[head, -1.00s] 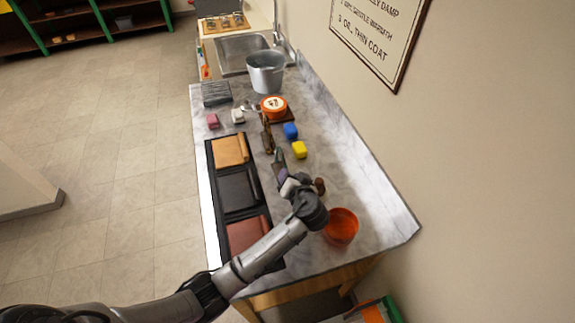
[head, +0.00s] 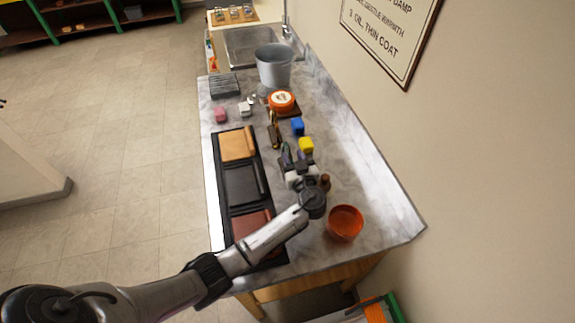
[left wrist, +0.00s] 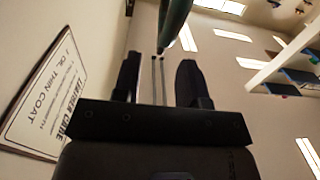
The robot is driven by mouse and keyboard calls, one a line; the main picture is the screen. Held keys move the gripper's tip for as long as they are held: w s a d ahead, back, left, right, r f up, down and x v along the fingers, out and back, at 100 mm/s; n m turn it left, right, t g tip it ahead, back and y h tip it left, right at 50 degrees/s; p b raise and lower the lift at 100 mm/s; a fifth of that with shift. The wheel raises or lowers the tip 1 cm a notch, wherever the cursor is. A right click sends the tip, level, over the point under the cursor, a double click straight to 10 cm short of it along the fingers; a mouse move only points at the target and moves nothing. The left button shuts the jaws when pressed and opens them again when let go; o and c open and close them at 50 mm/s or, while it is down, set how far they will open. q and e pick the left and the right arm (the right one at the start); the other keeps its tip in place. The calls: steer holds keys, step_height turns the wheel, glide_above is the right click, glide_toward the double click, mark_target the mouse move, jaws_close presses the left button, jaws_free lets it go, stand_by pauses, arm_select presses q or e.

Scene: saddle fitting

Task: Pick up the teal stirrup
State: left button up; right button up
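My left gripper (head: 296,160) is low over the marble counter, beside the yellow block, with its fingers spread apart. The left wrist view shows the gap between the two fingers (left wrist: 158,78). A dark teal curved piece (left wrist: 176,22), which looks like part of the teal stirrup, shows beyond the fingertips in that view and runs off the top edge. Two thin dark rods show below it between the fingers. In the head view a small dark greenish sliver (head: 287,153) shows at the fingertips; I cannot tell it from a finger. My right gripper is not in view.
A yellow block (head: 306,145) and blue block (head: 297,126) stand close by. An orange bowl (head: 345,223) is at the near right, a black tray (head: 226,197) with leather pieces at left. An orange tin (head: 282,101) and metal bucket (head: 274,66) stand farther back.

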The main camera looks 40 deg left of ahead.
mark_target(288, 147)
arm_select(q)
steer(key=shift+x, duration=2.35)
jaws_close()
